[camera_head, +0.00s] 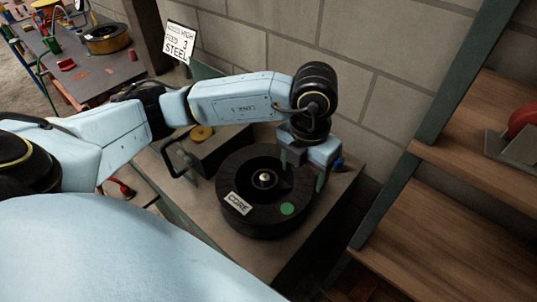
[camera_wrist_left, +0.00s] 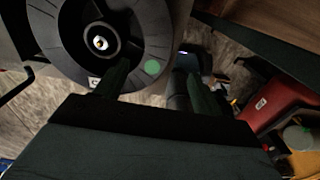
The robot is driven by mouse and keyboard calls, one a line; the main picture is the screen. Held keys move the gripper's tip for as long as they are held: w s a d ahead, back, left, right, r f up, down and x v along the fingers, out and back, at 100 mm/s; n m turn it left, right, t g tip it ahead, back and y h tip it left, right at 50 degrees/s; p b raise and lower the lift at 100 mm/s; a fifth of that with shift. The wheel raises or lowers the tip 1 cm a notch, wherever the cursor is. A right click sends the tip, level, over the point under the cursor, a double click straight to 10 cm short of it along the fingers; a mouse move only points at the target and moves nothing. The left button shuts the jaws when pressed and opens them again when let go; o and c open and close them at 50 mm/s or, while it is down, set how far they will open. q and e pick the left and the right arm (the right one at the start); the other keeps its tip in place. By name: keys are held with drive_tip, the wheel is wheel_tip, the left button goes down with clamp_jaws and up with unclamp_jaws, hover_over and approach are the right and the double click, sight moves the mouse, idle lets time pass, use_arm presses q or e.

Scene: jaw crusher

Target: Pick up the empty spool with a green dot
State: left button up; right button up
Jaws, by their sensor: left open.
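The spool (camera_head: 242,180) is a black, wide, round one with a hub in the middle, a green dot (camera_head: 287,209) and a white label reading CORE (camera_head: 237,203). It lies flat on a small table. My left gripper (camera_head: 304,170) is open above the right side of the spool. In the left wrist view the spool (camera_wrist_left: 75,62) fills the upper left, and its green dot (camera_wrist_left: 152,67) shows between the two fingers. One finger overlaps the spool's face and the other is beyond its rim. I cannot tell whether they touch it. My right gripper is not in view.
A block wall is close behind. Wooden shelves (camera_head: 450,225) stand at the right. A sign (camera_head: 181,42) reads STEEL. Another table (camera_head: 85,80) stands at the far left.

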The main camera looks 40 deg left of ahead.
sight(296, 201)
use_arm(q)
drive_tip(key=f, duration=0.7)
drive_tip(key=shift+a+f+b, duration=0.2)
drive_tip(key=shift+f+b, duration=0.1)
drive_tip(key=shift+f, duration=0.05)
drive_tip(key=f, duration=0.3)
drive_tip(key=s+f, duration=0.1)
drive_tip(key=shift+d+f, duration=0.1)
drive_tip(key=shift+f, duration=0.3)
drive_tip(key=shift+w+f, duration=0.1)
drive_tip(key=shift+f, duration=0.25)
drive_tip(key=c, duration=1.2)
drive_tip(key=shift+c, duration=0.3)
drive_tip(key=shift+r, duration=0.1)
